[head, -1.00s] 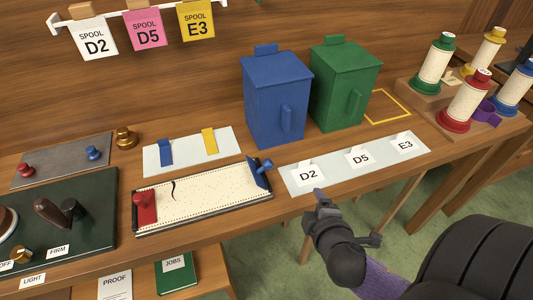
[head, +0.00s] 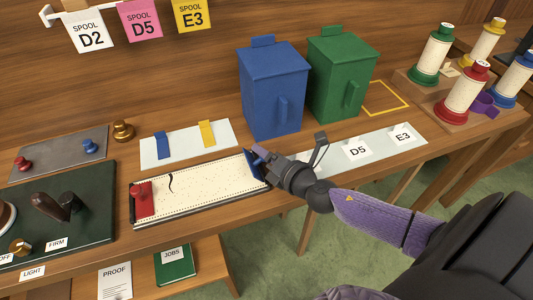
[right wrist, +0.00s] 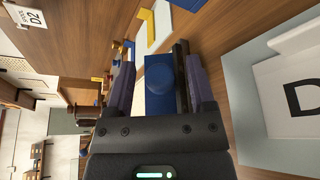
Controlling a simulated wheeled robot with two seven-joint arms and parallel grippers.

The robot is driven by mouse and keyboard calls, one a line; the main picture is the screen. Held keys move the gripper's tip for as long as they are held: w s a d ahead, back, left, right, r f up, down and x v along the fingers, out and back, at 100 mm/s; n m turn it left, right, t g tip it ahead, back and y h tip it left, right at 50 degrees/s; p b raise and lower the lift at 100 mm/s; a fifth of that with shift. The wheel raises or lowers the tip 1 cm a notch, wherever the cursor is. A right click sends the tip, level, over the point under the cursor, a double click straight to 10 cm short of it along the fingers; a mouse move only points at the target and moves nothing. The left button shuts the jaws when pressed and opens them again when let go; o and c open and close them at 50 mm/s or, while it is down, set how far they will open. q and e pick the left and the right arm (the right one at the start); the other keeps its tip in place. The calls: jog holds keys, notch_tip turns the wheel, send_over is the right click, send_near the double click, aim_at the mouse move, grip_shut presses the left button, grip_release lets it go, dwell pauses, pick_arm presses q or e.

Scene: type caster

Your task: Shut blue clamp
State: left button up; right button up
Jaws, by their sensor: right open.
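The blue clamp (head: 255,167) sits at the right end of a long cream plate (head: 200,185) with dotted edges. My right gripper (head: 268,160) is at this clamp and hides much of it in the head view. In the right wrist view the blue clamp (right wrist: 159,92) lies between the two fingers of my right gripper (right wrist: 152,75), which are apart. I cannot tell whether a finger touches it. The red clamp (head: 143,200) lies at the left end of the plate. My left gripper is not in view.
Blue (head: 273,90) and green (head: 340,75) lidded boxes stand behind my right gripper. A label strip (head: 376,146) lies to the right, partly covered by my arm. A pale card with blue and yellow tabs (head: 187,146) lies behind the plate. Thread spools (head: 467,90) stand far right.

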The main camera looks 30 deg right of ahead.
jog(key=shift+w, duration=0.15)
jog(key=shift+c, duration=0.3)
grip_shut()
